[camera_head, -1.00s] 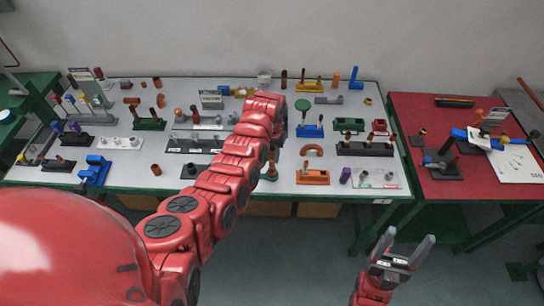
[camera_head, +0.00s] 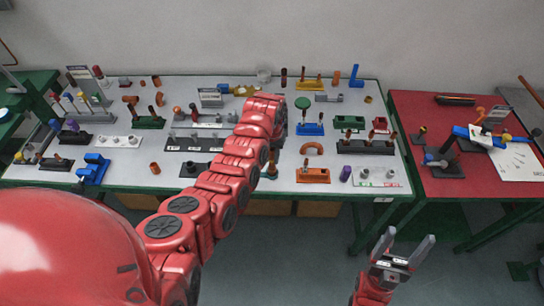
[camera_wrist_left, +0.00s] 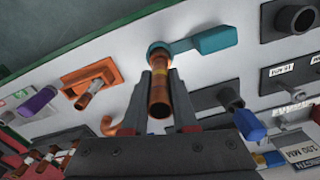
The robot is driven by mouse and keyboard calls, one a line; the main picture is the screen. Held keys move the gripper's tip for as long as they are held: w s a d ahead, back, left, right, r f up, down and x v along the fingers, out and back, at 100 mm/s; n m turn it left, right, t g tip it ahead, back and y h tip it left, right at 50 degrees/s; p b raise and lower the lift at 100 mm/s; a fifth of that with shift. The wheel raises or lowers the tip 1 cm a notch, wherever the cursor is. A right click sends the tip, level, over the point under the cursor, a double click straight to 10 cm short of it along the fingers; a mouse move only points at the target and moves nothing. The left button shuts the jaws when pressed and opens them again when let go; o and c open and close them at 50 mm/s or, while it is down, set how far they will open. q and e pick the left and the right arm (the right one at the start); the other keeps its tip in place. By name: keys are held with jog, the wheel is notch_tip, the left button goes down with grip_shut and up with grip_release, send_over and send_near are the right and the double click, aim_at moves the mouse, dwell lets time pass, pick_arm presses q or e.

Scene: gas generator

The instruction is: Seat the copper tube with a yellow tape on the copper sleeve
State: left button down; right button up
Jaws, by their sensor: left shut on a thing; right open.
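My left gripper (camera_wrist_left: 166,76) is shut on the copper tube (camera_wrist_left: 159,100), seen nearly end-on between its fingers in the left wrist view. A yellowish band shows on the tube, partly covered by the fingers. Just beyond the fingertips, in line with the tube, is a round copper and teal fitting (camera_wrist_left: 158,48) with a teal arm, which looks like the copper sleeve. I cannot tell whether the tube touches or enters it. My right gripper (camera_head: 409,239) is open and empty, in front of the tables.
The grey table (camera_head: 226,174) is crowded with fixtures. An orange stand (camera_head: 313,175), a purple cylinder (camera_head: 345,173) and a dark grey block (camera_head: 196,170) are near its front edge. A red table (camera_head: 425,111) with tools stands at the right. Floor is free around my right gripper.

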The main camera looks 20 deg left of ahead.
aim_at(272, 149)
pick_arm(q)
jog(key=shift+f+b, duration=0.55)
jog(key=shift+f, duration=0.2)
jog(key=c, duration=0.6)
grip_release()
jog(key=shift+r, duration=0.2)
jog(key=shift+w+r, duration=0.1)
jog(key=shift+r, duration=0.25)
notch_tip(272, 149, up, 4)
jog(key=shift+r+b, duration=0.1)
jog(key=shift+b, duration=1.05)
notch_tip(272, 149, up, 7)
jog(key=p, duration=0.3)
jog(key=shift+a+r+p, duration=0.1)
jog(key=shift+p, duration=0.25)
jog(key=shift+r, duration=2.5)
